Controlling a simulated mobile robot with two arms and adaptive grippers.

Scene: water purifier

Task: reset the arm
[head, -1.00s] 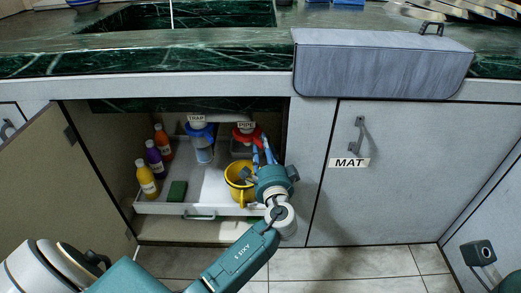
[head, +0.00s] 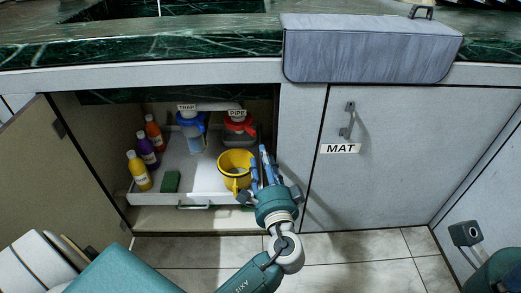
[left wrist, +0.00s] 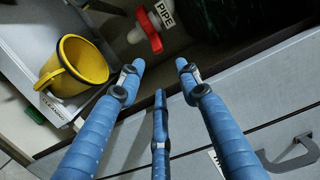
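My left gripper (head: 262,165) is in front of the open cabinet's right edge, its blue fingers pointing up. In the left wrist view, the left gripper (left wrist: 160,70) is open, with several blue fingers spread and nothing between them. A yellow pot (head: 230,180) stands in the pull-out tray (head: 204,184), just left of the fingers. In the left wrist view the yellow pot (left wrist: 88,62) is apart from the fingers. My right gripper's fingers are not visible; only part of what seems my right arm (head: 497,272) shows at the lower right.
Orange, purple and yellow bottles (head: 148,153) and a green sponge (head: 171,181) are at the tray's left. Parts labelled TRAP (head: 190,124) and PIPE (head: 239,127) are behind. A grey mat (head: 370,55) overhangs the counter edge. The cabinet door (head: 50,170) is open at left.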

